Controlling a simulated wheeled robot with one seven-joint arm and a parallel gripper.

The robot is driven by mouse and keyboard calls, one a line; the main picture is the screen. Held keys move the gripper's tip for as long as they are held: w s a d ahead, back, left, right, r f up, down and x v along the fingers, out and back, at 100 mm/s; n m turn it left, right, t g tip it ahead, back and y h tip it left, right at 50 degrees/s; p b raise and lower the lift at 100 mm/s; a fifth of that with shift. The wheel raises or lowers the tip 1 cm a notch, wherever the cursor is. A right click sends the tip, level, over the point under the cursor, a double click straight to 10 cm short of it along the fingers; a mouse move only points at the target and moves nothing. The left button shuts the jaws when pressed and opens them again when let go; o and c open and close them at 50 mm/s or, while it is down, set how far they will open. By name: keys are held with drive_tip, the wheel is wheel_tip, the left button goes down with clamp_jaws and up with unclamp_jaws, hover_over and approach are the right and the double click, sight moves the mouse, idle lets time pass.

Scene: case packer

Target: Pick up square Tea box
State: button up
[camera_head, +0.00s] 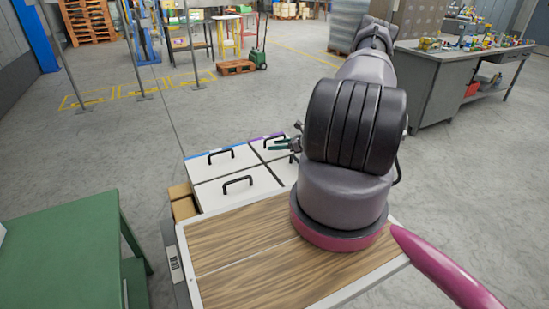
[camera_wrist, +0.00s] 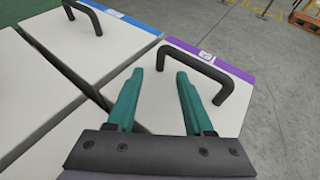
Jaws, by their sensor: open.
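No box bears a readable Tea label, so I cannot tell which one is the Tea box. A white square lid with a purple edge strip and a black bar handle (camera_wrist: 205,62) lies under my gripper (camera_wrist: 160,74) in the wrist view. My gripper is open with two teal fingers apart and nothing visibly held between them. The handle stands just beyond the fingertips; contact cannot be told. In the head view my gripper (camera_head: 284,145) is above the back right of the lid group, and my arm hides part of the lids. A blue-edged white lid (camera_head: 208,166) is to the left.
More white lids with black handles (camera_head: 238,181) stand close together. Brown cartons (camera_head: 182,205) are at their left. A green table (camera_head: 65,255) stands at left, a grey workbench (camera_head: 440,85) at back right. Open floor lies beyond the lids.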

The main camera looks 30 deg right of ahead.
sight(266, 146)
drive_tip(key=x, duration=0.4)
drive_tip(key=shift+w, duration=0.15)
clamp_jaws()
idle(1.2)
